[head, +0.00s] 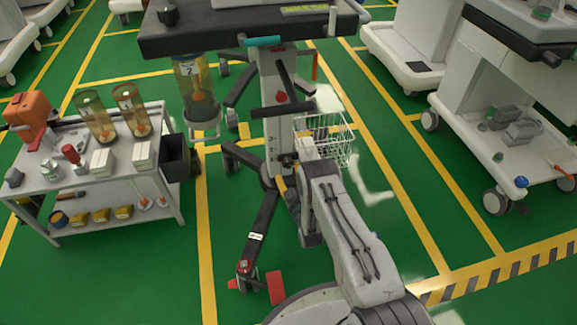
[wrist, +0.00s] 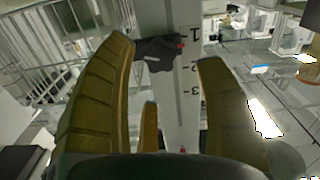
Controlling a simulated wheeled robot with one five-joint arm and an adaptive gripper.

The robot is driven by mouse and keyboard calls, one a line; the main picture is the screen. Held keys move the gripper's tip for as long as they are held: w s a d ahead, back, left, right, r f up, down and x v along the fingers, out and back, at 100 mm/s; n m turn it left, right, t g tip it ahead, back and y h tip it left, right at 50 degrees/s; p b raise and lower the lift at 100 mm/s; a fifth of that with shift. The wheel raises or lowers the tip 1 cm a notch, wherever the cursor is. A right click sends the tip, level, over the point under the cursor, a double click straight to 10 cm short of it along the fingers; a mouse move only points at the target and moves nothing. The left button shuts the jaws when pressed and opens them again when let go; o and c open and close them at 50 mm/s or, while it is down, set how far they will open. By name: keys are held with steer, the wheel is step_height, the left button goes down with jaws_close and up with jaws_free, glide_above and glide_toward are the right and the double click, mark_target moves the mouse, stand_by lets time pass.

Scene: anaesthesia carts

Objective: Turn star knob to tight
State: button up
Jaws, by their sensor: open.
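A dark, lobed knob (wrist: 160,52), which looks like the star knob, sits on a pale column (wrist: 178,110) in the wrist view. A small red mark shows at its right edge, beside a printed scale with 1, 2 and 3. My gripper (wrist: 166,50) is open, its olive-yellow fingers to the left and right of the column. The knob appears between the fingertips; I cannot tell whether they touch it. In the head view, the column (head: 273,130) stands beyond my arm, which hides most of my gripper.
A white wire basket (head: 335,140) hangs right of the column. A canister (head: 192,85) hangs at its left under a dark top (head: 225,30). A dark base leg with a red pedal (head: 275,287) extends forward. A supply cart (head: 110,175) stands left.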

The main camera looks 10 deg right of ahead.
mark_target(289, 165)
steer(key=shift+w+b, duration=1.05)
steer(key=shift+w, duration=1.5)
steer(key=shift+c, duration=0.3)
steer(key=c, duration=1.1)
steer(key=m, duration=0.4)
steer(key=shift+r+m, duration=0.1)
steer(key=shift+m, duration=0.3)
steer(key=o, duration=1.2)
steer(key=shift+c, duration=0.2)
steer(key=shift+s+d, duration=0.1)
steer(key=shift+s, duration=0.05)
